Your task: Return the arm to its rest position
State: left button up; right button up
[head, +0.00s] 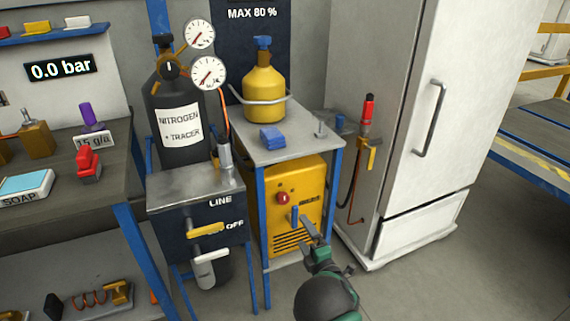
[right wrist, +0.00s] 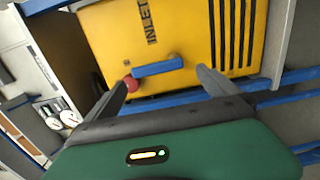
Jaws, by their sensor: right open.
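My right gripper (head: 311,230) is in front of the yellow machine (head: 255,190) under the small grey-topped stand. Its two fingers are apart, and nothing shows held between them. In the right wrist view my right gripper (right wrist: 163,95) points at the yellow front (right wrist: 195,30). A blue lever (right wrist: 157,68) marked INLET lies ahead, between the lines of the open fingers. The lever also shows upright in the head view (head: 295,215), close to the fingertips. I cannot tell whether a finger touches it. My left gripper is not in view.
A red knob (head: 283,198) is on the machine front. The stand (head: 300,148) bears a yellow cylinder (head: 264,90) and a blue block (head: 272,138). A white cabinet (head: 440,110) stands right, a nitrogen bottle (head: 175,110) left. The floor in front is open.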

jog(key=s+d+m+g+h, duration=0.4)
jog(key=d+m+h, duration=0.2)
jog(key=d+m, duration=0.35)
jog(key=s+a+r+m+g, duration=0.15)
jog(key=s+m+g, duration=0.95)
jog(key=s, duration=2)
notch_tip(320, 180, up, 34)
jog(key=s+p, duration=0.1)
jog(key=p, duration=3.4)
jog(key=shift+a+r+m+t+y, duration=0.25)
jog(key=shift+m+t+y, duration=0.05)
jog(key=shift+m+y, duration=0.15)
